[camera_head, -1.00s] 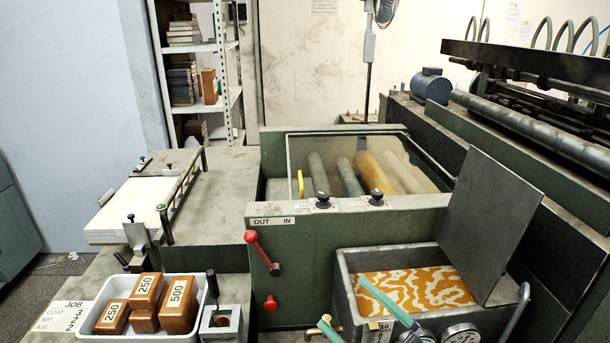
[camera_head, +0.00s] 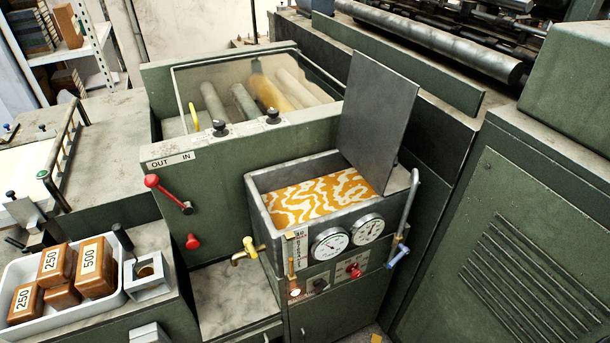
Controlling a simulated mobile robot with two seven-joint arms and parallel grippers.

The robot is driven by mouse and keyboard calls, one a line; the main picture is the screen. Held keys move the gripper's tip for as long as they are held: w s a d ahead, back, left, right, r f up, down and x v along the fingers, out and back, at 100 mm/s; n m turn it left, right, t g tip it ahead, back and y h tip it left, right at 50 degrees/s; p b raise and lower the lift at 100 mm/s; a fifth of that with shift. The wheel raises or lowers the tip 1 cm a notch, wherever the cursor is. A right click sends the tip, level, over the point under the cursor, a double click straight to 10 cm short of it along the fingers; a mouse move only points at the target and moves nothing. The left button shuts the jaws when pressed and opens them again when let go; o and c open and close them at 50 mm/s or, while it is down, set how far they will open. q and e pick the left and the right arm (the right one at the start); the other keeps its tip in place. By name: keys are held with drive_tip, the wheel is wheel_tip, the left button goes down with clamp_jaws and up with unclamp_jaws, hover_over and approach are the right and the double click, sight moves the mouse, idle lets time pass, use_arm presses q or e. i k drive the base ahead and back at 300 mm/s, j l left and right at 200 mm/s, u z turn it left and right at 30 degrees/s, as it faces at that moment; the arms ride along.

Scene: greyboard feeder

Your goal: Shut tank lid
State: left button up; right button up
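The tank (camera_head: 320,222) is a grey metal box at the middle of the view. Orange and white patterned contents (camera_head: 320,196) show inside it. Its lid (camera_head: 376,108) is a flat dark grey plate. The lid stands open, raised steeply at the tank's back right edge, and the tank's top is uncovered. A bent grey lever (camera_head: 409,205) with a blue end (camera_head: 399,255) is at the tank's right side. Neither of my grippers is in view.
Two dials (camera_head: 331,244) and a brass tap (camera_head: 245,250) are on the tank's front and left. A red-knobbed lever (camera_head: 152,181) is on the green machine. A white tray (camera_head: 118,298) of brown weights stands at lower left. A green cabinet (camera_head: 520,240) is right.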

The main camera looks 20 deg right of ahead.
sight(379, 102)
drive_tip(key=k+j+z, duration=0.15)
drive_tip(key=z, duration=0.7)
